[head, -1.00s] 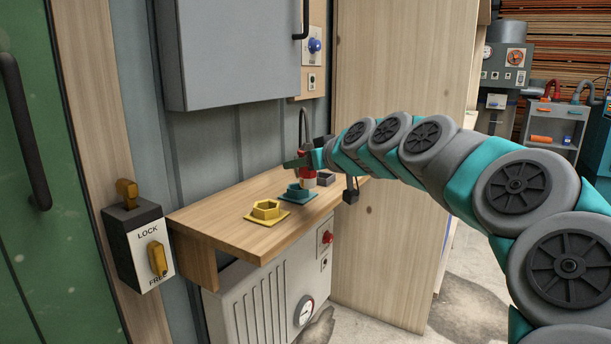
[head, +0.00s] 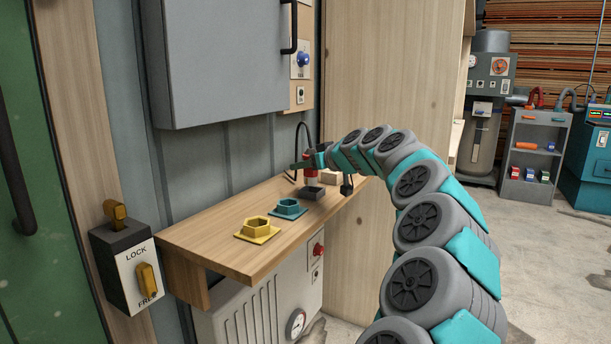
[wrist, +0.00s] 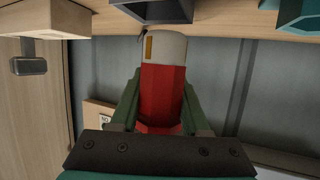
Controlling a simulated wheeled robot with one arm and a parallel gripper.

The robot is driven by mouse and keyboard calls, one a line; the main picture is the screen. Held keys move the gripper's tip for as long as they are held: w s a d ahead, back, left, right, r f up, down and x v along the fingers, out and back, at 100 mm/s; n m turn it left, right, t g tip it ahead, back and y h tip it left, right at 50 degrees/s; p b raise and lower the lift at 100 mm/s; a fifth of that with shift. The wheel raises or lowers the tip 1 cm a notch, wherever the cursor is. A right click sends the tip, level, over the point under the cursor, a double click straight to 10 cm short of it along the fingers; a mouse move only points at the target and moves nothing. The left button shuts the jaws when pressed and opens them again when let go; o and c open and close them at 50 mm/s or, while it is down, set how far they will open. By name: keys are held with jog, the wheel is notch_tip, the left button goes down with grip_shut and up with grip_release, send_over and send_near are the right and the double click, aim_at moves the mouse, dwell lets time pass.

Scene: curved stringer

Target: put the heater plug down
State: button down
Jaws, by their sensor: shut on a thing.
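The heater plug (head: 310,178) is red with a pale grey tip. My gripper (head: 309,164) is shut on it above the far part of the wooden shelf (head: 210,236). The plug is just over a dark grey square holder (head: 313,193); I cannot tell whether they touch. In the wrist view the red plug body (wrist: 162,92) is between the two green fingers of my gripper (wrist: 160,105). Its pale tip points at the dark grey holder (wrist: 160,10) at the top edge. The inside of the holder is hidden.
A teal hexagonal holder (head: 288,208) and a yellow one (head: 257,229) stand nearer on the shelf. A grey cabinet (head: 215,60) hangs above. The heater (head: 250,310) is below the shelf.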

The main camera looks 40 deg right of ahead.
aim_at(306, 187)
jog(key=shift+w+d, duration=0.4)
jog(key=shift+d, duration=0.15)
jog(key=shift+a+f, duration=0.1)
jog(key=shift+f, duration=1.7)
jog(key=shift+f, duration=0.2)
jog(key=shift+c, duration=1.9)
grip_release()
jog(key=shift+r, duration=0.1)
jog(key=shift+r, duration=0.1)
jog(key=shift+s, duration=0.2)
jog(key=b+v, duration=0.1)
jog(key=v, duration=1)
jog(key=shift+s+r, duration=0.15)
jog(key=shift+s, duration=0.2)
